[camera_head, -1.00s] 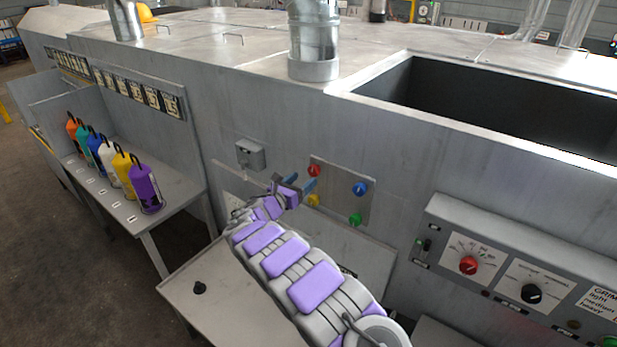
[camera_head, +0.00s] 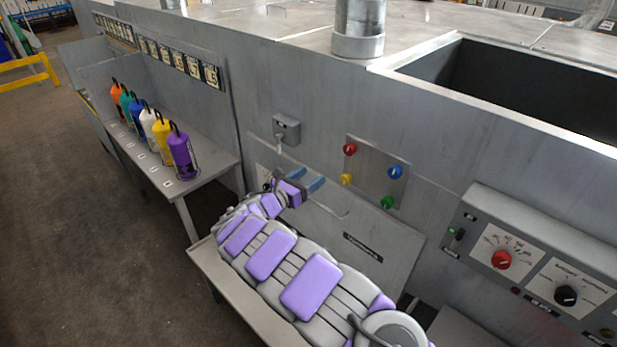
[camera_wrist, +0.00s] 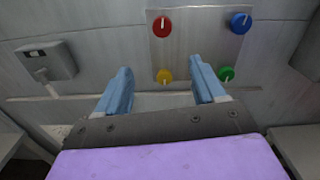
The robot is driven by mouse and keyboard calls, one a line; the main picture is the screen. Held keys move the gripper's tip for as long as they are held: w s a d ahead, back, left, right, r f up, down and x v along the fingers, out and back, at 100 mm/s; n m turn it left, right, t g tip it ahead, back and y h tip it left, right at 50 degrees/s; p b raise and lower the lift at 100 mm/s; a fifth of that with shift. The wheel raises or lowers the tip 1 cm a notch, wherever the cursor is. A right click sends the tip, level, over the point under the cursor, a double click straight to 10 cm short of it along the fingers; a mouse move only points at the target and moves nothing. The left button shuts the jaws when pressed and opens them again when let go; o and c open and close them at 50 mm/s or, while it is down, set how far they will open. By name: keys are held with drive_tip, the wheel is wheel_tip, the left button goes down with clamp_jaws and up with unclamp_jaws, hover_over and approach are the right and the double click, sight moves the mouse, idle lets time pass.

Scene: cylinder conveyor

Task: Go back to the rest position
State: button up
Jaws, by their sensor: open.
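My gripper (camera_head: 314,183) is open and empty, with its two blue fingers spread in front of the grey machine wall. In the wrist view my gripper (camera_wrist: 160,88) points at the wall just below a metal panel (camera_wrist: 198,47) with red, blue, yellow and green knobs. The gripper is apart from the knobs as far as I can tell. My purple and grey arm reaches out over a small grey table.
The small grey table (camera_head: 207,257) stands against the machine. A shelf at left holds several coloured bottles, the nearest a purple bottle (camera_head: 182,155). A control box (camera_head: 520,262) with dials juts out at right. A grey switch box (camera_head: 286,130) is on the wall. Open floor lies at left.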

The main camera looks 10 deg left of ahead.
drive_tip(key=s+d+r+m+g+h+b, duration=0.1)
drive_tip(key=s+d+r+m+g+h, duration=0.2)
drive_tip(key=d, duration=0.6)
drive_tip(key=s+d+r+m+g+b, duration=0.1)
drive_tip(key=s+d+r+m+g, duration=0.15)
drive_tip(key=d+m, duration=0.45)
drive_tip(key=s+d+r+m+g+h+b, duration=0.1)
drive_tip(key=s+d+r+m+g+h, duration=0.15)
drive_tip(key=d, duration=0.85)
drive_tip(key=s+d+m+g+y+b, duration=0.2)
drive_tip(key=s+d+m+g, duration=0.25)
drive_tip(key=s+d, duration=0.4)
drive_tip(key=s+d+f+m+g+y+b, duration=0.1)
drive_tip(key=s+f+m+g+y+b, duration=0.2)
drive_tip(key=s, duration=0.7)
drive_tip(key=s+d+f+m+g+y, duration=0.25)
drive_tip(key=s+m, duration=0.25)
drive_tip(key=s, duration=0.5)
drive_tip(key=s+a+f+m+y+b, duration=0.1)
drive_tip(key=s+a+f+m+y, duration=0.1)
drive_tip(key=s+a, duration=0.2)
drive_tip(key=s+a+f+m+y+b, duration=0.1)
drive_tip(key=s+a+f+m+y, duration=0.1)
drive_tip(key=s, duration=0.5)
drive_tip(key=s+a+f+m+t+y+b, duration=0.1)
drive_tip(key=s+a+f+y, duration=0.1)
drive_tip(key=s+a, duration=0.3)
drive_tip(key=shift+s+a+f+m+y, duration=0.15)
drive_tip(key=shift+a+f+m+y, duration=0.3)
drive_tip(key=shift+y, duration=0.45)
